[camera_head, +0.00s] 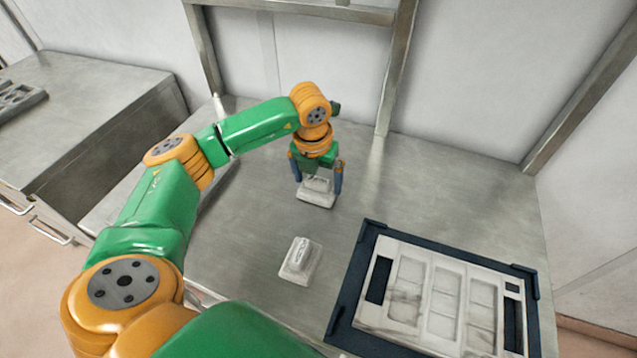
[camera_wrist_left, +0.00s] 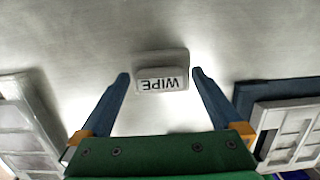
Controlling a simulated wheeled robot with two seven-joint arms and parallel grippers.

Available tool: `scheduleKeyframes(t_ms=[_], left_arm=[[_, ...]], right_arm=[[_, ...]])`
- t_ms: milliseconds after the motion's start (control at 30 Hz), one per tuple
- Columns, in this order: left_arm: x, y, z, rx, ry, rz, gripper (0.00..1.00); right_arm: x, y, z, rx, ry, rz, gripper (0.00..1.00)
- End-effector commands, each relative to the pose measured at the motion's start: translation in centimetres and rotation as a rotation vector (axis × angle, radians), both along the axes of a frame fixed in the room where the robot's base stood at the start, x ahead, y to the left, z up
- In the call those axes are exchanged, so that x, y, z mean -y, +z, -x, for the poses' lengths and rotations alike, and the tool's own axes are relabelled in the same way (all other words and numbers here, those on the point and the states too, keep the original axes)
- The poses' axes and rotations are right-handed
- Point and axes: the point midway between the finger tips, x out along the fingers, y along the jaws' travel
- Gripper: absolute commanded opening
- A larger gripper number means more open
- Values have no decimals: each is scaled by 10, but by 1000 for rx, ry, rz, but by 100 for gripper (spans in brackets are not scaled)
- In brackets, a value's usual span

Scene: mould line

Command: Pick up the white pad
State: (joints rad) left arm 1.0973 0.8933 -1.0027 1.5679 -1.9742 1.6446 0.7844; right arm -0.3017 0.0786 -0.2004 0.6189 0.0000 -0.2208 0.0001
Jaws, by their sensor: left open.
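A white pad (camera_head: 316,196) lies flat on the steel table at the back, directly below my left gripper (camera_head: 318,182). In the left wrist view the pad (camera_wrist_left: 162,58) shows a label reading "WIPE". There it lies between and slightly beyond the two blue fingertips of my left gripper (camera_wrist_left: 161,74), with a gap on each side. The gripper is open and points down, holding nothing. I cannot tell its exact height over the table. A second, similar white block (camera_head: 300,262) lies on the table nearer to me. My right gripper is not in view.
A dark tray (camera_head: 350,280) holding a pale plate with rectangular pockets (camera_head: 440,258) is at the front right. A steel frame post (camera_head: 397,70) rises behind the table. A separate steel cabinet (camera_head: 90,120) stands at left. The table's right rear (camera_head: 460,190) is clear.

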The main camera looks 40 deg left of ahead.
Motion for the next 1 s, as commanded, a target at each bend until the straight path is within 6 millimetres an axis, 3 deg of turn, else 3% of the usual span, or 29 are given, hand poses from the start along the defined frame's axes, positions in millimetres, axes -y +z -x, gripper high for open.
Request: scheduleKeyframes(t_ms=[67, 400, 733, 867, 1000], left_arm=[[0, -1, 0, 0, 0, 0, 100], [0, 0, 0, 0, 1, 0, 11], [0, 7, -1, 2, 1, 2, 9], [0, 32, 2, 8, 1, 1, 9], [2, 69, 33, 10, -2, -2, 9]], right_arm=[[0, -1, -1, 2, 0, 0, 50], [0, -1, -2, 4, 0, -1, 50], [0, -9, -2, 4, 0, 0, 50], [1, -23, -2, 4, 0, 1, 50], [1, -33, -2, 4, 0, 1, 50]])
